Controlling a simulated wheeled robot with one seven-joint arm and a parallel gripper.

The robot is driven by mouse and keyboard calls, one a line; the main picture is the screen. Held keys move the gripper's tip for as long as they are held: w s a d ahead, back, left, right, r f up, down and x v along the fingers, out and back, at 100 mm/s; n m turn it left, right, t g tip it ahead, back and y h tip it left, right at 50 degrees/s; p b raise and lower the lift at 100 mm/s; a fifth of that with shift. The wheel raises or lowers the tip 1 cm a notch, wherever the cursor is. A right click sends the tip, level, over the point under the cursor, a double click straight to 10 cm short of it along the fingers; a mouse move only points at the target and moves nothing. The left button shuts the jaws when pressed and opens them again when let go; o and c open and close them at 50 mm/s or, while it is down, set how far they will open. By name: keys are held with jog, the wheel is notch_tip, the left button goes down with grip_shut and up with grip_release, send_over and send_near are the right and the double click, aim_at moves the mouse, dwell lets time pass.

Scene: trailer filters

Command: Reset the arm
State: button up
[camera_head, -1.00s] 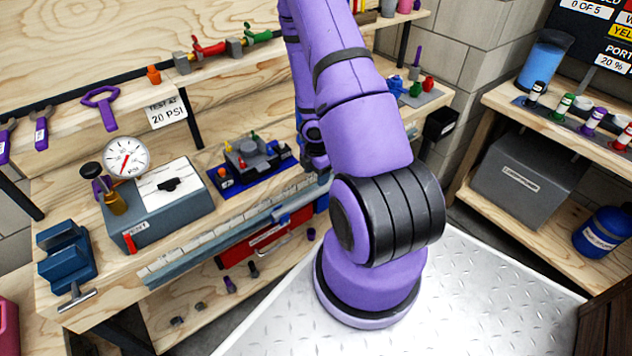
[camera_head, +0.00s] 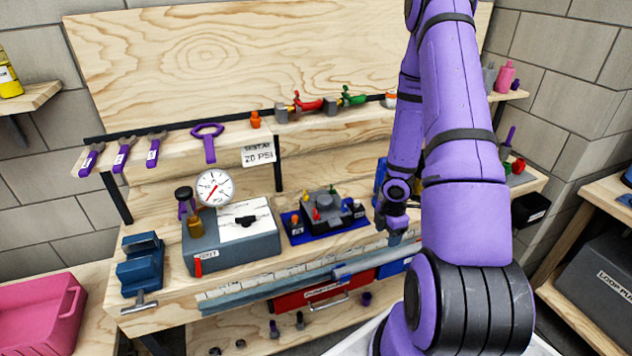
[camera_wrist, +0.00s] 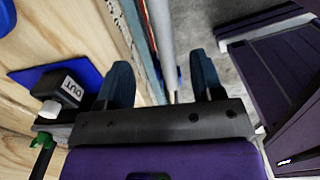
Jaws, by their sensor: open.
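My purple arm (camera_head: 462,130) hangs down over the right part of the workbench in the head view. My gripper (camera_head: 392,226) is small and dark there, by the bench's front edge, right of the blue mat with the grey block assembly. In the wrist view, my gripper (camera_wrist: 163,78) shows two dark blue fingers spread wide apart. Nothing is held between them. The wooden bench edge and a grey rail (camera_wrist: 162,35) show beyond and between the fingers.
The bench (camera_head: 235,285) carries a gauge box (camera_head: 235,250), a blue vise (camera_head: 140,265) and the blue mat (camera_head: 293,234). A black part marked OUT (camera_wrist: 62,88) is left of the fingers. A red drawer (camera_head: 318,292) sits below. A pink bin (camera_head: 40,315) stands left.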

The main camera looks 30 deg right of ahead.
jog(key=w+a+r+m+t+h, duration=0.1)
jog(key=w+a+r+m, duration=0.15)
jog(key=r, duration=0.65)
jog(key=w+a+r+m+h, duration=0.1)
jog(key=a+r+m+h, duration=0.15)
jog(key=r, duration=0.75)
jog(key=w+a+r+m+t+h, duration=0.1)
jog(key=r+m, duration=0.2)
jog(key=r, duration=0.6)
jog(key=s+a+r+m+t+y, duration=0.3)
jog(key=s+a+r+m, duration=0.4)
jog(key=s+a+r, duration=0.9)
jog(key=a+r+y, duration=0.1)
jog(key=a+r, duration=0.1)
jog(key=a, duration=0.1)
jog(key=shift+s, duration=0.2)
jog(key=shift+a+y, duration=0.1)
jog(key=shift+y, duration=0.15)
